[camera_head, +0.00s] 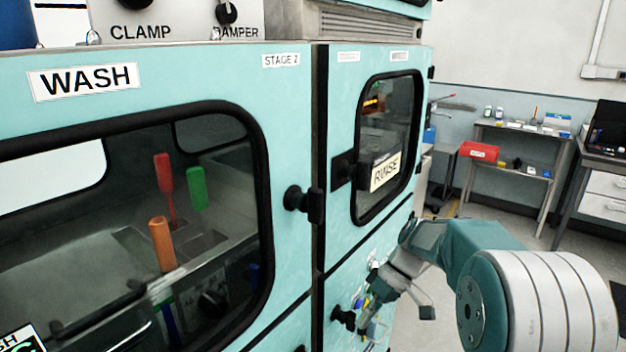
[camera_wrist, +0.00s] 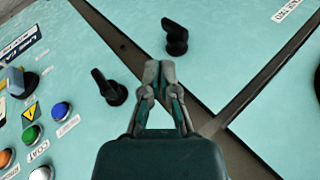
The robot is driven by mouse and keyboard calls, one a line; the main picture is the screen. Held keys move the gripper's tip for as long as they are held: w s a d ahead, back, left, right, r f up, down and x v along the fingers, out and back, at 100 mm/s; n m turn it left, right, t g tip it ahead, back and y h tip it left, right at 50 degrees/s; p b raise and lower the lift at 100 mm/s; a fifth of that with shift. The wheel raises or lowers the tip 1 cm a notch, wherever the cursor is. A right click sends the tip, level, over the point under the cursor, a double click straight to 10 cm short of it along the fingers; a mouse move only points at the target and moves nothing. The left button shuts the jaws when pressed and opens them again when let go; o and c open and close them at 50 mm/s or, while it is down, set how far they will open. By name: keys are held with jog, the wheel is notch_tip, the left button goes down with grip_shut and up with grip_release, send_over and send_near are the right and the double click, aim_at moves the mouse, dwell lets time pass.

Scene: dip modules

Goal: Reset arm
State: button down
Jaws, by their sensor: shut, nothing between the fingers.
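My arm (camera_head: 490,295) reaches in from the right in the head view. My gripper (camera_head: 378,290) is in front of the lower part of the teal machine (camera_head: 345,235), below the RINSE door. In the wrist view my gripper (camera_wrist: 159,69) has its fingertips together with nothing between them. It points at the teal panel, between two black knobs, one at left (camera_wrist: 108,88) and one at upper right (camera_wrist: 175,37). I cannot tell how far the tips are from the panel.
The WASH window (camera_head: 100,240) shows red, green and orange handles inside. The RINSE door window (camera_head: 388,145) is beside it. Coloured buttons (camera_wrist: 60,110) are at left in the wrist view. Floor between looks clear.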

jog(key=s+d+r+m+t+h, duration=0.2)
jog(key=s+r+m+t+h, duration=0.1)
jog(key=s, duration=0.8)
jog(key=s+d+r+m+t+h, duration=0.2)
jog(key=s+r+m+t+h, duration=0.1)
jog(key=s, duration=0.7)
notch_tip(320, 180, up, 2)
jog(key=m+t, duration=0.1)
jog(key=t, duration=0.2)
jog(key=shift+s+d+m+h, duration=0.15)
jog(key=shift+s+m+h, duration=0.15)
jog(key=shift+s+h, duration=0.1)
jog(key=shift+r, duration=0.1)
